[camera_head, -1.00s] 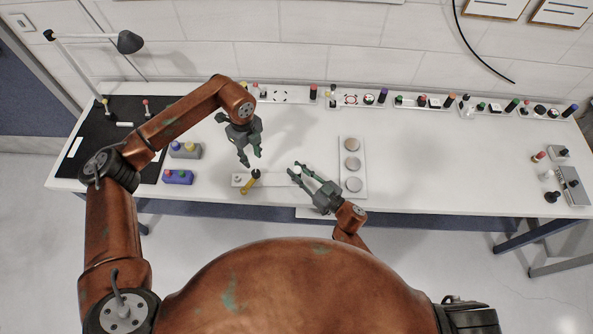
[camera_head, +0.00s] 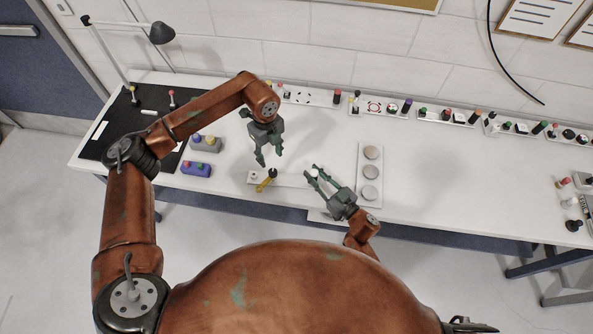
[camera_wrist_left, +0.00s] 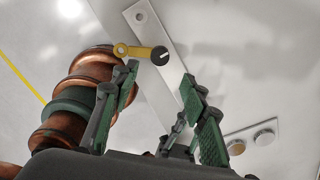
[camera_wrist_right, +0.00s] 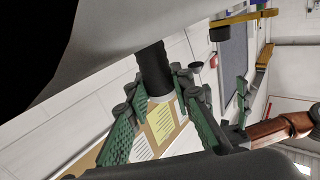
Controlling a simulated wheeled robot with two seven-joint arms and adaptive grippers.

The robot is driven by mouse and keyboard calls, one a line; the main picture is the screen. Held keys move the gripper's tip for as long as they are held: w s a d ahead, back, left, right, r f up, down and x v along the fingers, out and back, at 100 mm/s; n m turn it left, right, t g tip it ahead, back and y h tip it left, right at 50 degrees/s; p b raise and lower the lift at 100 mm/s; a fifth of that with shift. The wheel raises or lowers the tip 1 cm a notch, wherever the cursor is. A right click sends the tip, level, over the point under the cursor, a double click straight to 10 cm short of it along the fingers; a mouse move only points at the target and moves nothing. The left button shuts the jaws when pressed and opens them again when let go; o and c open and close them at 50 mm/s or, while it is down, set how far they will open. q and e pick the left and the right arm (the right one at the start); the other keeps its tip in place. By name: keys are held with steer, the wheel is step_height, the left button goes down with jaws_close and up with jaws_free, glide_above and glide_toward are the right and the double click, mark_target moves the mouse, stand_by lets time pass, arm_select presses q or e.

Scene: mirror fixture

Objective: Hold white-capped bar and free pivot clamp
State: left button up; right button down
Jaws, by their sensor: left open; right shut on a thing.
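The yellow pivot clamp (camera_head: 264,184) with its black knob (camera_head: 273,172) sits on a white plate (camera_head: 292,181) near the table's front edge. The left wrist view shows the yellow lever (camera_wrist_left: 136,51) lying across the plate (camera_wrist_left: 172,76). My left gripper (camera_head: 269,163) is open and empty above the clamp, apart from it. My right gripper (camera_head: 313,173) is shut on the bar at the plate's right end. In the right wrist view the bar is a black cylinder (camera_wrist_right: 154,68) with a white cap (camera_wrist_right: 161,97) between the fingers; the contact is partly hidden.
A strip with round discs (camera_head: 369,172) lies just right of my right gripper. A purple block (camera_head: 196,169) and a grey block (camera_head: 205,144) stand left of the clamp. Several small fixtures line the back edge.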

mark_target(273, 171)
arm_select(q)
step_height(273, 171, down, 10)
steer(key=m, duration=2.8)
steer(key=shift+r+m, duration=0.1)
steer(key=shift+m, duration=0.3)
steer(key=shift+c, duration=0.6)
jaws_close()
